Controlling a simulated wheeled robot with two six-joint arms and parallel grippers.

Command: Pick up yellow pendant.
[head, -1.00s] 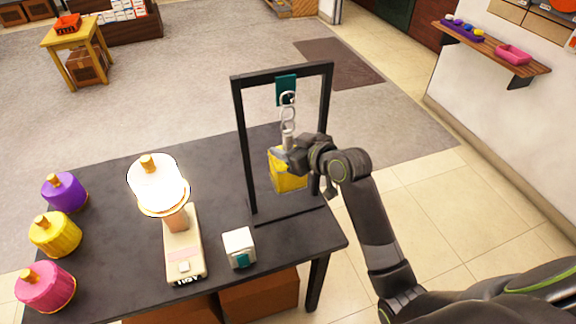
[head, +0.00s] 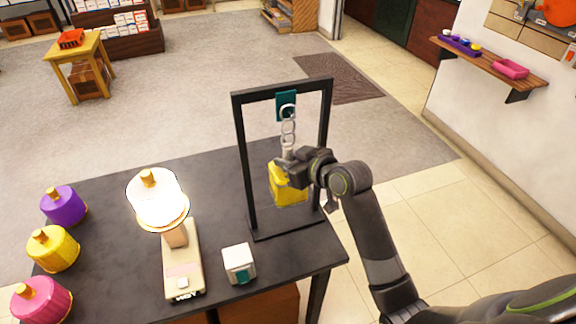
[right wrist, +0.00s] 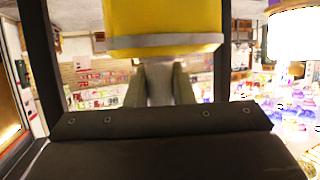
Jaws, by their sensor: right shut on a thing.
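The yellow pendant (head: 287,189) hangs by a chain of grey links (head: 288,128) inside a black upright frame (head: 244,170) on the dark table. My right gripper (head: 285,160) is shut on the pendant's grey stem, just above its yellow body and below the links. In the right wrist view, the yellow body (right wrist: 165,18) with its grey band fills the top middle, and my right gripper's fingers (right wrist: 158,75) close around the grey stem. The fingertips are partly hidden in the head view. My left gripper is not in view.
Purple (head: 64,206), yellow (head: 54,248) and pink (head: 42,301) shades with gold knobs stand along the table's left side. A lit white lamp (head: 156,197) on a cream base stands mid-table. A small white box (head: 239,264) sits near the frame's foot.

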